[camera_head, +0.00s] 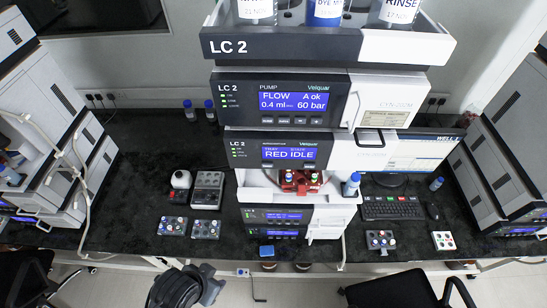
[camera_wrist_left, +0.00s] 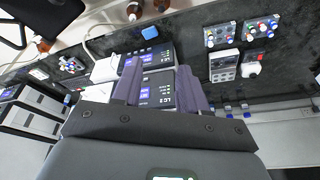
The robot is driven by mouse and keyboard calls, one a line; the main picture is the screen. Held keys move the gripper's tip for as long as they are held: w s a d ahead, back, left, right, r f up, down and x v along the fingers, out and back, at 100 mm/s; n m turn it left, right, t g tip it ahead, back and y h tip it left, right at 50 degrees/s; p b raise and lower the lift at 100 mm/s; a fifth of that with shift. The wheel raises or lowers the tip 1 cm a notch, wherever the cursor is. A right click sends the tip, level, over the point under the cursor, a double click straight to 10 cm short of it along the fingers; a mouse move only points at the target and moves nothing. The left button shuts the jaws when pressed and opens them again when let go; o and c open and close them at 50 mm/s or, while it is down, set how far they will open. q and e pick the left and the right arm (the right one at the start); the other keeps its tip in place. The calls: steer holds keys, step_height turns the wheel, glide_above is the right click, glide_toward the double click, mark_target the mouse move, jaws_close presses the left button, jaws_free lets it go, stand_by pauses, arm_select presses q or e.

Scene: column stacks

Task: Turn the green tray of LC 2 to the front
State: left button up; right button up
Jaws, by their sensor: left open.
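The LC 2 stack (camera_head: 290,128) stands in the middle of the bench in the head view. Its autosampler display (camera_head: 290,152) reads "RED IDLE". Below it, a red tray (camera_head: 300,183) with several coloured-cap vials faces the front in the open bay. I cannot make out a green tray in the bay; its rear is hidden. My left gripper (camera_wrist_left: 158,80) is open, with two dark fingers spread and nothing visible between them. It points towards the LC 2 modules, which appear upside down beyond the fingers. My right gripper is not in view.
A blue-capped bottle (camera_head: 351,184) stands right of the bay. Vial racks (camera_head: 173,226) and a keypad device (camera_head: 207,190) lie to the left. Other instrument stacks stand at both sides.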

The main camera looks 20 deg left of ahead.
arm_select(q)
steer(key=shift+c, duration=0.4)
steer(key=shift+a, duration=0.15)
jaws_close()
stand_by(0.7)
stand_by(0.8)
